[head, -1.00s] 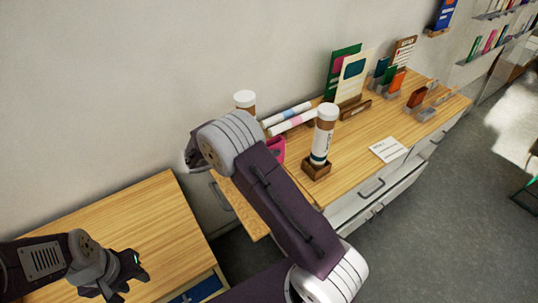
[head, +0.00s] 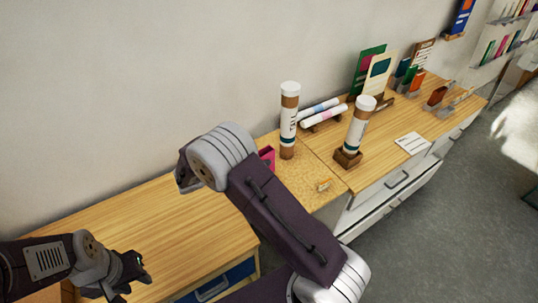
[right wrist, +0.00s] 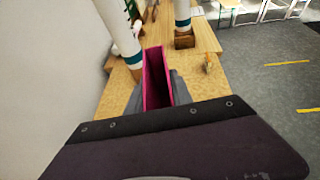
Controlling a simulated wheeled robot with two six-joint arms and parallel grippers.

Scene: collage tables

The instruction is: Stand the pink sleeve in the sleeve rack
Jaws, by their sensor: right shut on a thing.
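The pink sleeve (head: 267,155) shows just past my right arm in the head view, mostly hidden. In the right wrist view the sleeve (right wrist: 156,80) is a thin magenta pocket, and my right gripper (right wrist: 158,95) is shut on it. In the head view the right gripper is hidden behind its own arm. Clear holders with coloured sleeves, likely the sleeve rack (head: 437,98), stand far off on the right-hand table; their slots are too small to make out. My left gripper (head: 130,272) is over the near table, its jaws unclear.
A tall white-and-brown tube (head: 289,120) stands close to the sleeve. Another tube (head: 357,130) leans in a wooden block (head: 347,158). The near left table (head: 150,215) is bare.

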